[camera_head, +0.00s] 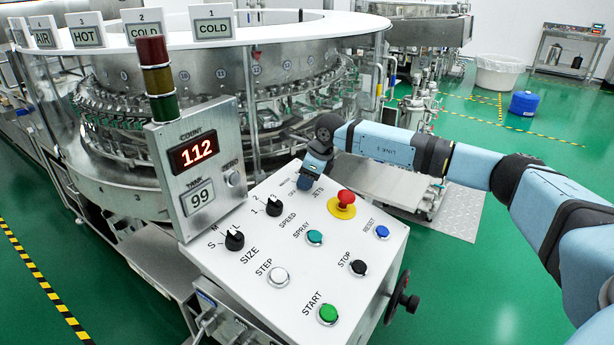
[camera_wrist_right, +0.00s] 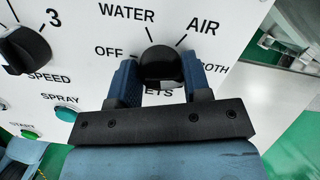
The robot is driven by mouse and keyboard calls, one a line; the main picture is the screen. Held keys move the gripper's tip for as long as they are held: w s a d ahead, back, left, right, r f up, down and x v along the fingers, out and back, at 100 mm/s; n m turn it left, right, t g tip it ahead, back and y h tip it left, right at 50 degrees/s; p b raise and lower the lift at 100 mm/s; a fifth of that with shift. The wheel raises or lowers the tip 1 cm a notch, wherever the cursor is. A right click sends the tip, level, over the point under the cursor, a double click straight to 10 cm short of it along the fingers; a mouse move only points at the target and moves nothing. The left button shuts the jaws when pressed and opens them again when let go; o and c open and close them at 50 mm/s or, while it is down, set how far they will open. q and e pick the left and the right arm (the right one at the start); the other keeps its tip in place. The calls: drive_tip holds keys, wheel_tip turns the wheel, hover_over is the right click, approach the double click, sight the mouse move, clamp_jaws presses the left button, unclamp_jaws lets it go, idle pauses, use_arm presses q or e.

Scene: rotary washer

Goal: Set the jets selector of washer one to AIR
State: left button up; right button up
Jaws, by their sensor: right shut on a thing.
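The black jets selector knob (camera_wrist_right: 160,62) sits on the sloped white control panel (camera_head: 262,255), at its far edge. In the right wrist view the labels OFF, WATER, AIR (camera_wrist_right: 203,26) and BOTH run around it from left to right, and JETS is partly covered below it. My right gripper (camera_wrist_right: 160,78) is shut on the knob, with one blue finger on each side. In the head view the gripper (camera_head: 308,180) covers the knob. I cannot tell clearly which label the knob points at. My left gripper is not in view.
A red emergency button (camera_head: 345,197) on a yellow base stands right beside my gripper. The speed knob (camera_head: 274,206) and size knob (camera_head: 235,240) are nearby, with several push buttons. A display box (camera_head: 200,165) reading 112 and 99 rises at the panel's left.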

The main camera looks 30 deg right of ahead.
drive_tip(key=n+p, duration=0.1)
drive_tip(key=n, duration=0.5)
drive_tip(key=shift+g, duration=0.4)
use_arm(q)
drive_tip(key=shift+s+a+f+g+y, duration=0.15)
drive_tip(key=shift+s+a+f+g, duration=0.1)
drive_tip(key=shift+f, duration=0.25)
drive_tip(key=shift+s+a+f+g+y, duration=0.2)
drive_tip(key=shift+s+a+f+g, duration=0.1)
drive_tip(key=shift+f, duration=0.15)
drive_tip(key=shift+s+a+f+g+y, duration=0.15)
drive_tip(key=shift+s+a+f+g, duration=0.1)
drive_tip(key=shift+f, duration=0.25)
use_arm(e)
drive_tip(key=shift+f+n+g, duration=0.1)
drive_tip(key=shift+n+g, duration=0.2)
drive_tip(key=shift+n, duration=1.4)
drive_tip(key=o, duration=0.9)
